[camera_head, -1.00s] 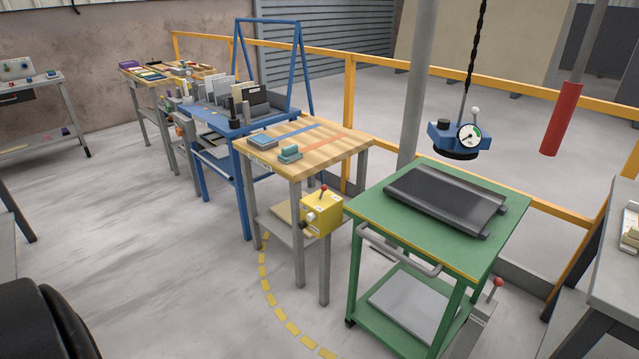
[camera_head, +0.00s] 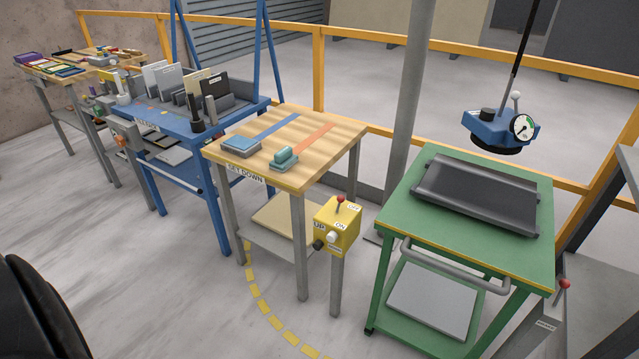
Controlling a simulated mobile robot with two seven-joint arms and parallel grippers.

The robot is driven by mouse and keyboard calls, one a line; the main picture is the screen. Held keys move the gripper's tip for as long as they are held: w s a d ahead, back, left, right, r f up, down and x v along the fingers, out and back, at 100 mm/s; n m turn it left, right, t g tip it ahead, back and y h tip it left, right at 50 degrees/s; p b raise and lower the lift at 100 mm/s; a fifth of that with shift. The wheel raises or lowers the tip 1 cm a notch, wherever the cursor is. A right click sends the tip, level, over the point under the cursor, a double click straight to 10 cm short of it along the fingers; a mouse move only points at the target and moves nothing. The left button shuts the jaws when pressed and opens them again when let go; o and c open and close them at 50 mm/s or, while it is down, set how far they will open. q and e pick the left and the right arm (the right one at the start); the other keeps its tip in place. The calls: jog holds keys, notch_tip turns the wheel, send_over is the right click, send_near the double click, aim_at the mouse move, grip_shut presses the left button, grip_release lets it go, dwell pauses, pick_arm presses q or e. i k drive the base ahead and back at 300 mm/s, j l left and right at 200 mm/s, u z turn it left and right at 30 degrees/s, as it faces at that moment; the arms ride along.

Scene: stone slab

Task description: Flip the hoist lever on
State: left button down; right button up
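A lever with a red knob (camera_head: 340,199) stands up from the box's top. Labels on the box seem to read OFF, ON and UP; a white knob and a dark knob are on its front. A blue lifting head (camera_head: 490,130) with a round gauge hangs from a dark cable above the green cart (camera_head: 400,215). Neither of my grippers is in view.
A dark grey slab-like tray (camera_head: 475,195) lies on the green cart. A second red-knobbed lever (camera_head: 563,285) stands on a grey post at lower right. A blue rack table (camera_head: 175,122) is left of the wooden table.

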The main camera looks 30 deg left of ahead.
aim_at(341, 198)
jog(key=j+z, duration=0.1)
jog(key=j, duration=0.6)
jog(key=j+z, duration=0.15)
jog(key=j, duration=0.6)
jog(key=k+j+z, duration=0.1)
jog(key=j, duration=0.6)
jog(key=k+j+z, duration=0.15)
jog(key=j, duration=0.55)
jog(key=i, duration=0.05)
